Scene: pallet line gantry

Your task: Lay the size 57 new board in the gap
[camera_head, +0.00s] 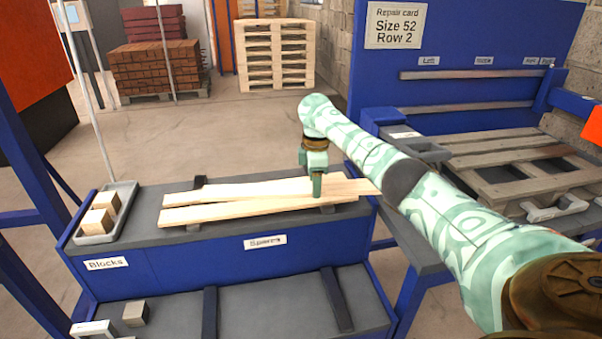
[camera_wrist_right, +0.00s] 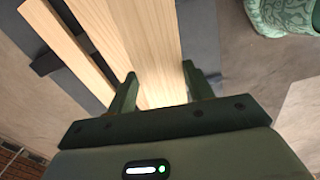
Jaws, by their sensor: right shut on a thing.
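Pale new boards lie side by side on the grey-topped blue rack labelled Spares; one is the rear board (camera_head: 250,189), another the front board (camera_head: 240,209). My right gripper (camera_head: 317,190) points down over their right part. In the right wrist view my right gripper (camera_wrist_right: 156,92) is shut across a pale board (camera_wrist_right: 152,45), with a finger at each edge. I cannot read a size on any board. A weathered pallet (camera_head: 530,143) with dark openings between its boards lies on the blue stand at right. My left gripper is out of view.
The repair card (camera_head: 396,24) reads Size 52, Row 2. A grey tray (camera_head: 98,238) with wooden blocks stands at the rack's left end. A lower shelf (camera_head: 270,305) has dark strips. Stacked pallets (camera_head: 275,55) and bricks (camera_head: 155,68) stand behind. Floor between is clear.

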